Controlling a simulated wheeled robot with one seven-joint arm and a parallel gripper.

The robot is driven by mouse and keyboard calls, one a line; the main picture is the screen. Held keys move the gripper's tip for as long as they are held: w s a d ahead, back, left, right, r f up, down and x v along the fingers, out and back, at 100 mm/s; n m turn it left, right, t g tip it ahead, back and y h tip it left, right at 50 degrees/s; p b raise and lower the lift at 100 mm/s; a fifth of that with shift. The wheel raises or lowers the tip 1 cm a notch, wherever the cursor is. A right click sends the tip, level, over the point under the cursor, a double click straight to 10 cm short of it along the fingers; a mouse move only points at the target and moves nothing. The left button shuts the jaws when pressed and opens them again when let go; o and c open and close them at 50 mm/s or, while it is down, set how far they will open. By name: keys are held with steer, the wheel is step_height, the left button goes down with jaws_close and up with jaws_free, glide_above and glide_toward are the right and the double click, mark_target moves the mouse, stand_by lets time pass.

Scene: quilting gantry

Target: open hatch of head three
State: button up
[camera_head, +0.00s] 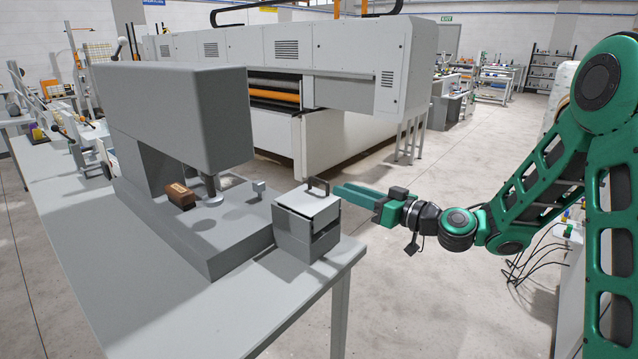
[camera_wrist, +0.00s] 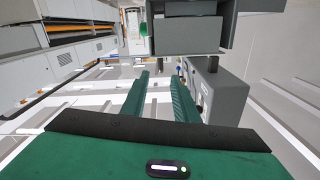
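A small grey box (camera_head: 306,229) with a lighter hinged-looking lid (camera_head: 307,203) stands at the right end of the table. The lid looks shut. A dark bar handle (camera_head: 317,186) stands up from its far edge. My green gripper (camera_head: 338,192) is just right of the handle, roughly level with it and seemingly apart from it. In the wrist view my two fingers (camera_wrist: 156,88) are spread with nothing between them. The box appears ahead of them, seemingly upside down (camera_wrist: 188,33); its handle is not clear there. I see no head number.
A grey sewing head (camera_head: 178,110) stands on the table (camera_head: 95,262) left of the box, with a brown block (camera_head: 180,195) on its bed. A large white roller machine (camera_head: 340,65) stands behind.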

mark_target(326, 183)
steer(key=x, duration=1)
jaws_close()
